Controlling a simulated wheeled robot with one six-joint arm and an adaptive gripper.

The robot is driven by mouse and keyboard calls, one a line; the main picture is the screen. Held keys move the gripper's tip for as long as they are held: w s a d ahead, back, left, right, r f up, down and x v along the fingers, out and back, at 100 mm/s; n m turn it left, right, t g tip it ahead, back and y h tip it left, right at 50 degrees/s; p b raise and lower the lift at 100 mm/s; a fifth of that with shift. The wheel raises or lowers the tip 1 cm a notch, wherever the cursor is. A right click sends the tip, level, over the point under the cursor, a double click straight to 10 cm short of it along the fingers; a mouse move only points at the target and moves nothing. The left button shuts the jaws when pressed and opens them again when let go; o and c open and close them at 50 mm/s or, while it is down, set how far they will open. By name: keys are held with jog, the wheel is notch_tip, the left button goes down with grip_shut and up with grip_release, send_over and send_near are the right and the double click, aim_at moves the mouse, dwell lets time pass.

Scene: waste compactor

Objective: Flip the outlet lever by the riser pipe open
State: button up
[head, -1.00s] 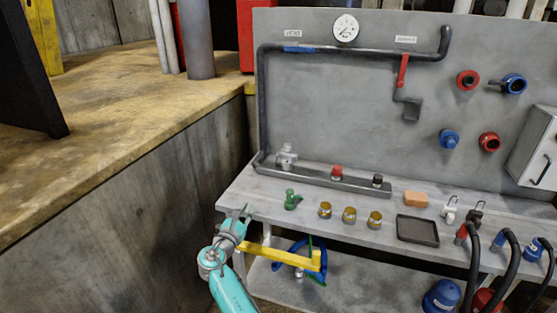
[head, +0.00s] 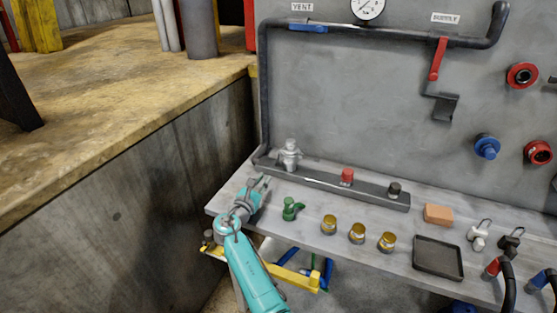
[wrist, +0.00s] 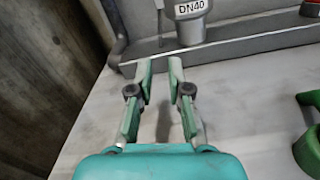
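The grey riser pipe (head: 264,100) runs up the left of the grey panel and meets a grey channel at its foot. A silver fitting (head: 290,153) stands on the channel beside the riser; in the wrist view it (wrist: 192,12) is marked DN40. A thin grey rod (wrist: 160,17) shows between riser and fitting in the wrist view; I cannot tell if it is the outlet lever. My gripper (head: 261,183) is over the bench's left end, in front of the channel. Its fingers (wrist: 159,75) are apart, with nothing between them.
A green valve piece (head: 290,209) lies right of my gripper. Several brass fittings, an orange block (head: 438,214) and a dark tray (head: 438,258) are further right. A blue lever (head: 308,27) and a red lever (head: 439,58) are on the upper pipe.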

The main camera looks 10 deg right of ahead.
aim_at(276, 168)
jog(key=shift+x, duration=5.45)
grip_shut()
